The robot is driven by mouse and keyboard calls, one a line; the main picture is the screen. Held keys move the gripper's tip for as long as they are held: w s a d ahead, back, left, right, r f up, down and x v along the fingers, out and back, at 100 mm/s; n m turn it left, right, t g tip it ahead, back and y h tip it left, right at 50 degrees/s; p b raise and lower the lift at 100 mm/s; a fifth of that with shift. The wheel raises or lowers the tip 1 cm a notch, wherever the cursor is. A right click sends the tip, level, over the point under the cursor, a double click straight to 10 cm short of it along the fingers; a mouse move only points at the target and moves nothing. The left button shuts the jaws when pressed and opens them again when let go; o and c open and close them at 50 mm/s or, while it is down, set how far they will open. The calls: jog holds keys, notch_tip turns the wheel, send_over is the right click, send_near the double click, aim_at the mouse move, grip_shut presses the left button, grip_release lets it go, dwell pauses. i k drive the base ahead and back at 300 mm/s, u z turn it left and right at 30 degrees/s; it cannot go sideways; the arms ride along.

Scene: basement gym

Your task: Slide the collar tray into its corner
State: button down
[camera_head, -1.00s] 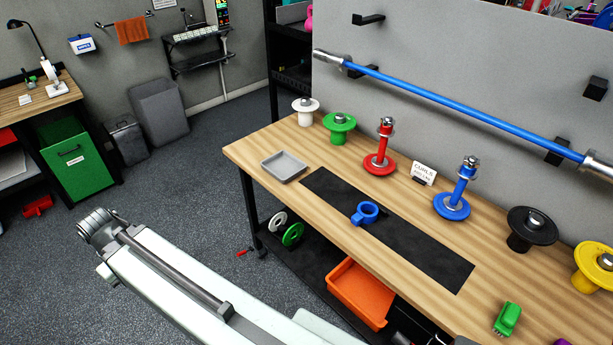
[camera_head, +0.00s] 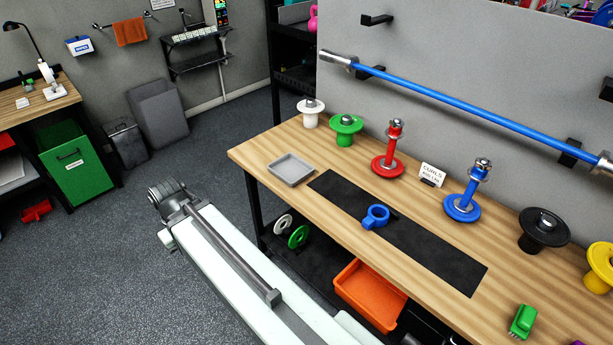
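The collar tray, a shallow grey square tray (camera_head: 291,169), lies flat near the left end of the wooden bench (camera_head: 262,155) and looks empty. It is set in from the bench's left and front edges. A blue collar (camera_head: 375,217) with a handle sits on the black mat to the tray's right. My arm reaches up from the bottom of the view, left of the bench and in front of it. My gripper's fingers do not show, so their state is hidden.
A black mat (camera_head: 440,262) lies along the bench front. White (camera_head: 310,114), green (camera_head: 345,128), red (camera_head: 388,160) and blue (camera_head: 463,205) plate stands line the back. A green brush (camera_head: 523,320) lies at right. An orange bin (camera_head: 370,290) is below.

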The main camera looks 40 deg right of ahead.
aim_at(289, 167)
jog(key=z, duration=0.05)
jog(key=i, duration=0.95)
jog(key=u, duration=0.05)
